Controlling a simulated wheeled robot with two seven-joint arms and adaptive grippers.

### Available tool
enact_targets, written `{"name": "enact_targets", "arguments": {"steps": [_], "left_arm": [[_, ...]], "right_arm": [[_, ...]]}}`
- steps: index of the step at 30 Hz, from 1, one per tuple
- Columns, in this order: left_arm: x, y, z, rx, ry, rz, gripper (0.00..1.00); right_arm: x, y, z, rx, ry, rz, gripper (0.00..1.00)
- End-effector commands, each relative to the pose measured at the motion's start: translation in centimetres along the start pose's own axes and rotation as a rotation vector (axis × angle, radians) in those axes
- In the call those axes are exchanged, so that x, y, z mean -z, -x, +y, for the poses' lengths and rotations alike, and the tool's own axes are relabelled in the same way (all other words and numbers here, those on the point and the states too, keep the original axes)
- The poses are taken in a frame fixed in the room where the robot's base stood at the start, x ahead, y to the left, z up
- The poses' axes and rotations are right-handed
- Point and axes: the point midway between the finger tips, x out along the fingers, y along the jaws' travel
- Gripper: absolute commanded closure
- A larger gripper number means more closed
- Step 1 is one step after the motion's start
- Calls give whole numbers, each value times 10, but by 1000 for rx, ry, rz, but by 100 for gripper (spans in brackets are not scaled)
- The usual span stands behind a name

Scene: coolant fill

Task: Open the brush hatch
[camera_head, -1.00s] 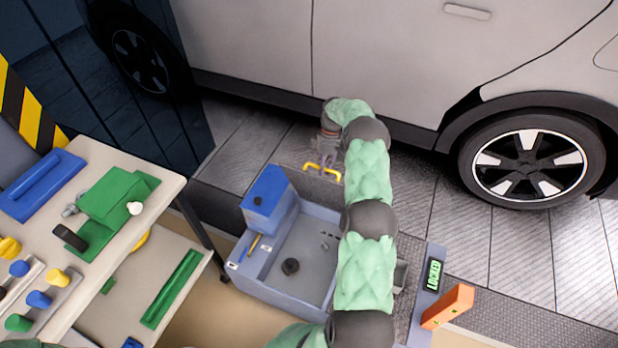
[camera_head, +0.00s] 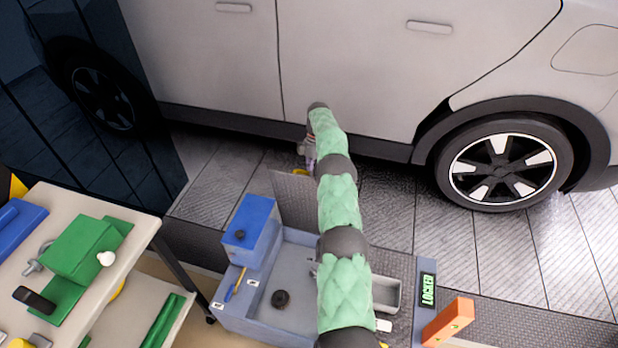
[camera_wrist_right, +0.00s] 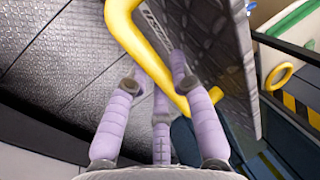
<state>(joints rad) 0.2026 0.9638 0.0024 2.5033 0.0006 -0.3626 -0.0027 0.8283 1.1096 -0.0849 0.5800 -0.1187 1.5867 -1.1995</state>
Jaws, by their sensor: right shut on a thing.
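The brush hatch (camera_head: 294,198) is a grey tread-plate flap at the far side of the grey-blue tub. It stands tilted up off the floor. Its yellow handle (camera_head: 301,172) is at the flap's upper edge, partly hidden by my arm. My right gripper (camera_head: 305,150) is at that handle, close to the car's sill. In the right wrist view, the lavender fingers of my right gripper (camera_wrist_right: 160,95) are closed around the yellow handle (camera_wrist_right: 150,50), with the patterned plate (camera_wrist_right: 212,55) behind it. My left gripper is out of view.
A white car (camera_head: 350,70) stands just beyond the hatch. The tub (camera_head: 290,312) has a blue box (camera_head: 250,228) at its left corner. A panel reading LOCKED (camera_head: 427,290) and an orange block (camera_head: 448,322) are at right. A workbench (camera_head: 120,275) stands at left.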

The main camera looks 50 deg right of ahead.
Motion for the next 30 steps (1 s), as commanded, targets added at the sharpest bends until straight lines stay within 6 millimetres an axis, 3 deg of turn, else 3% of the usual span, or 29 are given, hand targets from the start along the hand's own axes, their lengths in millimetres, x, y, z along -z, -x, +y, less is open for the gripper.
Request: {"name": "enact_targets", "arguments": {"steps": [1,23,24,25,26,30], "left_arm": [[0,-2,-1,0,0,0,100],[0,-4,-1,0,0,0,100],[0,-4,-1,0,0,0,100],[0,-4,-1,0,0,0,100],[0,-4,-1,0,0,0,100],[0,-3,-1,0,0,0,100]], "right_arm": [[-4,-14,2,15,-1,-12,100],[-7,-12,7,19,-1,-13,100],[-7,-12,7,19,-2,-14,65],[-7,-12,7,19,-2,-13,57],[-7,-11,7,19,-1,-12,51],[-5,-6,7,13,-1,-8,51]]}}
